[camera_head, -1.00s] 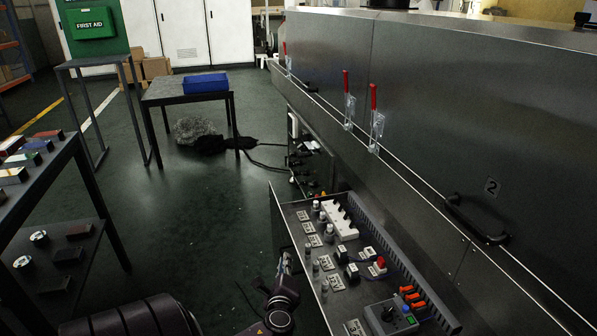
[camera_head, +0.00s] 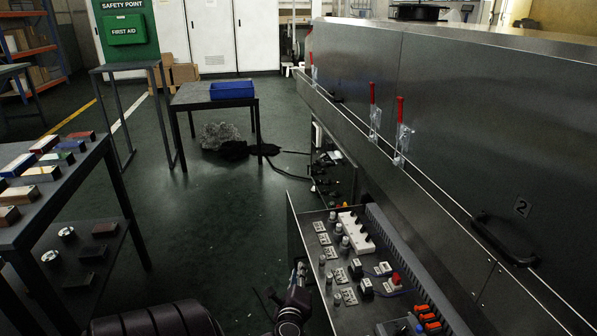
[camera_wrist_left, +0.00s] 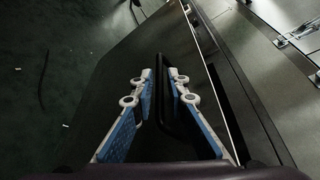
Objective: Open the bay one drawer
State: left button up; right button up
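The bay one drawer (camera_head: 310,262) stands pulled out from under the long steel dryer, open at the top. Several switches, relays and terminals show inside it. The exact finger contact is hard to see. My right gripper is not in view.
The steel dryer (camera_head: 440,130) fills the right side, with red-handled clamps (camera_head: 398,125) and a black door handle (camera_head: 505,240). A table with coloured blocks (camera_head: 70,185) stands at left. A small table (camera_head: 190,97) holds a blue bin (camera_head: 232,90).

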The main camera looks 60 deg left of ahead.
pick_arm(q)
jog(key=v, duration=1.2)
dwell(0.3)
